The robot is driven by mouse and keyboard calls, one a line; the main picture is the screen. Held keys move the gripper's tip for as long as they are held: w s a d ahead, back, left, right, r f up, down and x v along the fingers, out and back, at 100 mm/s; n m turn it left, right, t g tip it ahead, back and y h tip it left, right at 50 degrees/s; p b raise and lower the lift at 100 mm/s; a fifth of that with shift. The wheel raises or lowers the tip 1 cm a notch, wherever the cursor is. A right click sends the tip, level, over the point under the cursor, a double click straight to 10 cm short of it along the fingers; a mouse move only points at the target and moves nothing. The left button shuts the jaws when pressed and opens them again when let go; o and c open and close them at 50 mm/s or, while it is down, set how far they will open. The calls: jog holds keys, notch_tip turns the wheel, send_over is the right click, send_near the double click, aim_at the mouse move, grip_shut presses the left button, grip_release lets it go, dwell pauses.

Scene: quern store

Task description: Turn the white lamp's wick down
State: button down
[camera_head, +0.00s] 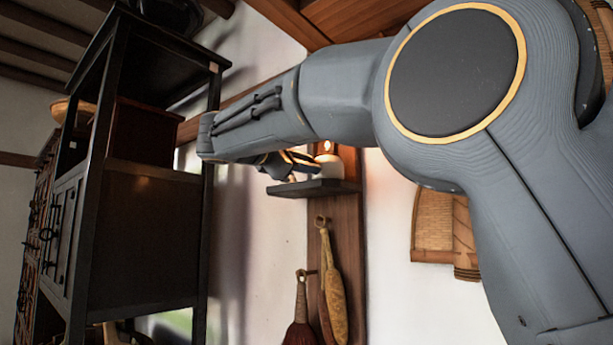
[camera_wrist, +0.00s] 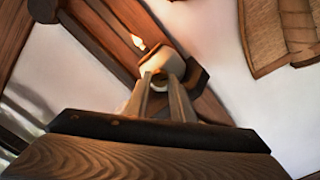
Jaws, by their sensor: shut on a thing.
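The white lamp (camera_head: 330,167) stands on a small dark wall shelf (camera_head: 322,188), partly hidden behind my arm. A lit flame shows at its top. In the wrist view the white lamp (camera_wrist: 163,62) is just beyond my fingertips, with its flame (camera_wrist: 138,42) at the upper left. My gripper (camera_wrist: 160,80) reaches the lamp's near side and is shut on its small wick knob, which is mostly hidden between the fingertips. In the head view my gripper (camera_head: 291,164) comes in from the left of the lamp, over the shelf.
A tall dark cabinet (camera_head: 145,240) stands at the left, close to my wrist. A brush (camera_head: 301,315) and a long tan utensil (camera_head: 333,285) hang below the shelf. A woven basket (camera_head: 434,228) hangs on the wall at the right.

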jog(key=shift+m+h+b, duration=0.3)
jog(key=shift+m+b, duration=4.25)
jog(key=shift+m, duration=2.55)
jog(key=c, duration=1.5)
grip_release()
jog(key=shift+a, duration=0.1)
jog(key=shift+c, duration=0.2)
